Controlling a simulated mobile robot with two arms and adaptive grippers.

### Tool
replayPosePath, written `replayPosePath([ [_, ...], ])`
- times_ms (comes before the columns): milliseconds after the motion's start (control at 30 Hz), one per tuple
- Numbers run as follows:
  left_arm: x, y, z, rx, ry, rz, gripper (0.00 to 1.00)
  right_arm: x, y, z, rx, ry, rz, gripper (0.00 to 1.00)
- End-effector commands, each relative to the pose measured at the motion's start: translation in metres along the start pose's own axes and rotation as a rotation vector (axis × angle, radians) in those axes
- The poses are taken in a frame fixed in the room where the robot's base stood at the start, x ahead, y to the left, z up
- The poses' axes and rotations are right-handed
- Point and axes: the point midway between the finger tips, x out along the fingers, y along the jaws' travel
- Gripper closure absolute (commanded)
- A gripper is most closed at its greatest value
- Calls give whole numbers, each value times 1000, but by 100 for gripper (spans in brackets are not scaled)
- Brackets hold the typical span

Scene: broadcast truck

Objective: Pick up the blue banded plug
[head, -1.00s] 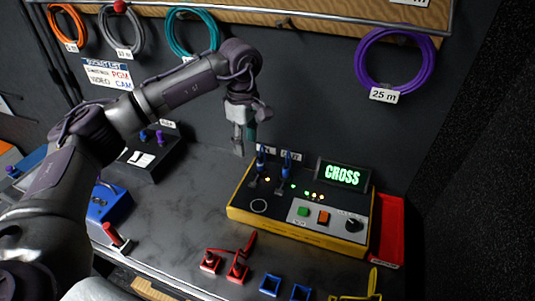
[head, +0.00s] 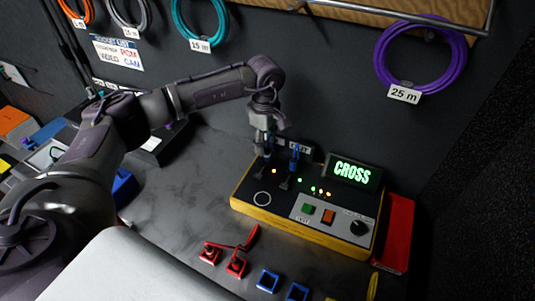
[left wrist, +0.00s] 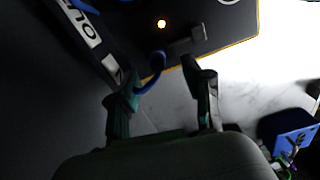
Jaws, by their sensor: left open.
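The yellow-edged tester box (head: 250,193) stands on the bench with its green screen reading CROSS. Two blue plugs stand at its back left. The right one (head: 294,157) is plain in the head view; the left one is largely hidden by my left gripper (head: 266,150). My left gripper is open, pointing down over that left plug. In the left wrist view, a blue plug or its lead (left wrist: 157,63) shows just beyond and between the open fingertips (left wrist: 160,78); I cannot see contact. A band cannot be made out. My right gripper is not in view.
A red tray (head: 398,235) stands right of the tester. The dark wall behind carries a purple cable coil (head: 425,52). The bench left of the tester is mostly clear.

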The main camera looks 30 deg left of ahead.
Motion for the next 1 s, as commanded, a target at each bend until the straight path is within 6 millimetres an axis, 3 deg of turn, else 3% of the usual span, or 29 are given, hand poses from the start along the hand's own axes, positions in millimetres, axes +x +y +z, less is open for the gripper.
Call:
replayPosePath([
  [133,17,1,4,1,-1,-6,50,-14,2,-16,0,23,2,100],
  [300,42,2,5,-1,-1,-4,50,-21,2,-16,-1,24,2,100],
  [633,50,3,5,0,0,-1,51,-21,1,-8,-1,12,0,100],
  [900,50,3,4,0,0,-1,96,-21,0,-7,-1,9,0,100],
  [1000,50,3,4,0,0,-1,100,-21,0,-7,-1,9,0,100],
])
